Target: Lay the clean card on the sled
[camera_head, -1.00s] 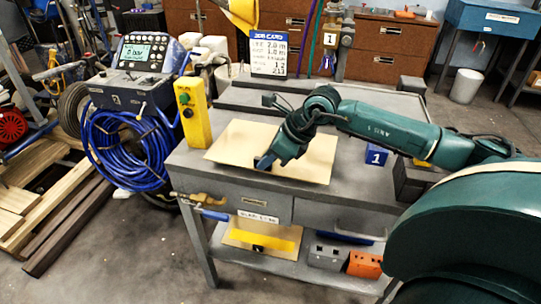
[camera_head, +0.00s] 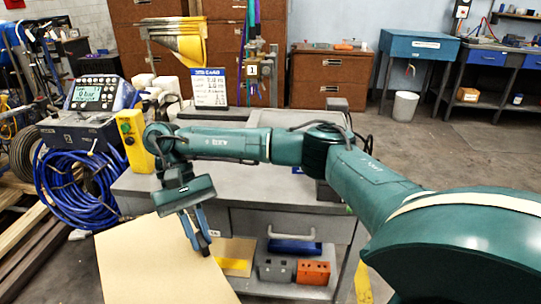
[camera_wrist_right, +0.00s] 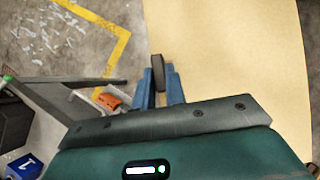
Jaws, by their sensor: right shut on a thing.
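A large plain tan card (camera_head: 150,262) hangs in front of the bench at the lower left of the head view, with no marks on its visible face. My right gripper (camera_head: 203,245) is shut at its right edge; a small dark piece (camera_wrist_right: 157,75) shows between the blue fingers. The card (camera_wrist_right: 225,60) fills the right of the right wrist view, and its lower end is cut off in the head view. I cannot tell which thing is the sled. My left gripper is not in view.
The grey bench (camera_head: 270,189) stands behind the card; a yellow button box (camera_head: 133,140) is at its left corner. Its lower shelf holds a yellow-striped card (camera_head: 232,262) and an orange block (camera_head: 313,272). Blue hose (camera_head: 75,185) is coiled at left.

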